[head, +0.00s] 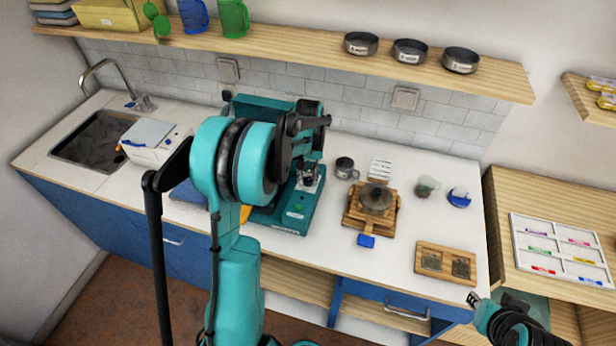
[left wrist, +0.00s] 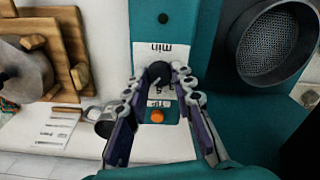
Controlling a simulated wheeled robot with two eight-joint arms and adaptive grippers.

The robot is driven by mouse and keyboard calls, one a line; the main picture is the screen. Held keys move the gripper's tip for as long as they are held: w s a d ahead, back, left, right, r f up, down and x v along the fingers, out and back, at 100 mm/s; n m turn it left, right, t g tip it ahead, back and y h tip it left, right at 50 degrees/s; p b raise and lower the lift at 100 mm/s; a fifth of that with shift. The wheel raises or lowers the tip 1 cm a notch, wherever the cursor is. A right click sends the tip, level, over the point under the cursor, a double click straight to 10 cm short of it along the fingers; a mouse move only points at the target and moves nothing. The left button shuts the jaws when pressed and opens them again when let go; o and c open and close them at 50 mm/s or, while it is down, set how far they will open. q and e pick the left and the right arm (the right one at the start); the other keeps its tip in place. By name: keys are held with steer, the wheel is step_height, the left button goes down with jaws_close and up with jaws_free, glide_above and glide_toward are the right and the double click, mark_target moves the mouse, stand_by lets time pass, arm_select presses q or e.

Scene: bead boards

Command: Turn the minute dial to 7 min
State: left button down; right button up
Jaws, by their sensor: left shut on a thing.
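The minute dial (left wrist: 159,72) is a dark round knob on a pale panel (left wrist: 150,48) of the teal machine (head: 290,222). The panel reads "min" upside down in the left wrist view. My left gripper (left wrist: 160,78) is shut on the knob, one fingertip on each side. In the head view the left gripper (head: 308,180) is over the machine's right part, and my arm hides much of the machine. The dial's pointer and most of its scale are covered or too small to read. My right gripper (head: 474,298) is at the lower right, apart from everything; its opening is unclear.
An orange button (left wrist: 157,116) lies between the fingers, below the dial. A round mesh part (left wrist: 268,42) is beside the panel. A metal cup (head: 345,167), a card (head: 380,168) and a wooden stand (head: 352,222) are right of the machine. The counter's front right is partly clear.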

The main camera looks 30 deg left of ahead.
mark_target(308, 180)
stand_by(0.4)
arm_select(q)
steer(key=c, duration=1.3)
jaws_free()
step_height(308, 180, up, 12)
